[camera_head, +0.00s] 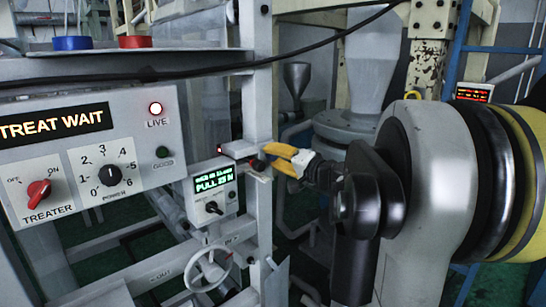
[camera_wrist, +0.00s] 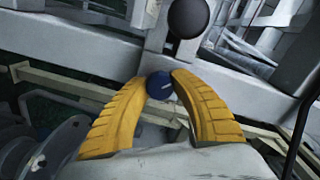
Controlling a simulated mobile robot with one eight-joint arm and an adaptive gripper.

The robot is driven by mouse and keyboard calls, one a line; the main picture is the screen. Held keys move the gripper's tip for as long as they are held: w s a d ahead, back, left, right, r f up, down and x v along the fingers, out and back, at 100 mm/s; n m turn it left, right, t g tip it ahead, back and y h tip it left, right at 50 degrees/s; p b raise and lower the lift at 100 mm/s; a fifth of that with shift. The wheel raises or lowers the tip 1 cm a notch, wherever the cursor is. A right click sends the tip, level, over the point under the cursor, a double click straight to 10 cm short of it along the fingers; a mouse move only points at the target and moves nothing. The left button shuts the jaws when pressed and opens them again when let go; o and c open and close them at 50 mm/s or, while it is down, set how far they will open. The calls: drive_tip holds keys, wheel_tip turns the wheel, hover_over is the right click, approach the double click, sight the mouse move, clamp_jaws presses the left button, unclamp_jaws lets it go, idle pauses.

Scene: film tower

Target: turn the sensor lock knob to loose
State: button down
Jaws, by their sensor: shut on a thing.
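My gripper (camera_head: 274,157) has yellow fingers and reaches from the right to the grey upright post. In the wrist view, my gripper (camera_wrist: 161,80) is shut with its fingertips on both sides of a small dark blue knob (camera_wrist: 160,87), which I take for the sensor lock knob. A short pale line shows on the knob's face. In the head view the fingers largely hide the knob, and I cannot read any loose or lock label.
A black ball (camera_wrist: 188,17) sits just beyond the fingertips in the wrist view. A small green-lit display box (camera_head: 214,190), a handwheel (camera_head: 208,268) and the treater panel (camera_head: 90,150) stand further left.

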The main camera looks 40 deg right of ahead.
idle(0.4)
drive_tip(key=c, duration=1)
unclamp_jaws()
drive_tip(key=shift+c, duration=0.2)
drive_tip(key=s, duration=1.2)
drive_tip(key=shift+r, duration=0.25)
drive_tip(key=shift+a, duration=0.1)
